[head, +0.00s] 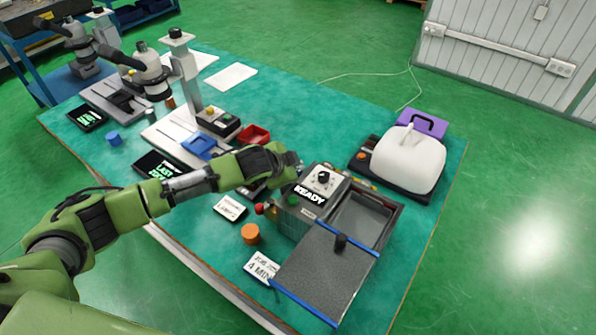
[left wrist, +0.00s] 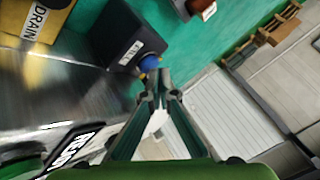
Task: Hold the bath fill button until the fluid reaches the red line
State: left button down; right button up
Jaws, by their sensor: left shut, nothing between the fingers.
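The spark erosion machine (head: 306,212) stands on the teal table, with a READY display and a grey bath (head: 362,218) open at the top. In the left wrist view, a dark box (left wrist: 118,35) labelled FILL carries a blue button (left wrist: 149,63). My left gripper (left wrist: 158,84) is shut and empty, its fingertips right by the blue button; I cannot tell whether they press it. In the head view my left gripper (head: 296,166) is behind the machine's display and hides the button. I cannot make out a red line or a fluid level. My right gripper is not in view.
A yellow part labelled DRAIN (left wrist: 36,18) lies near the fill box. A sliding cover with blue edges (head: 318,278) reaches forward from the bath. A white container (head: 408,160) stands to the right.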

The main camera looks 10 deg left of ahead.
pick_arm(q)
jog(key=shift+f, duration=0.5)
dwell(1.5)
dwell(1.4)
dwell(2.1)
jog(key=shift+r+p, duration=0.95)
jog(key=shift+p, duration=0.05)
notch_tip(320, 180, up, 5)
jog(key=p, duration=0.5)
jog(key=shift+r, duration=0.1)
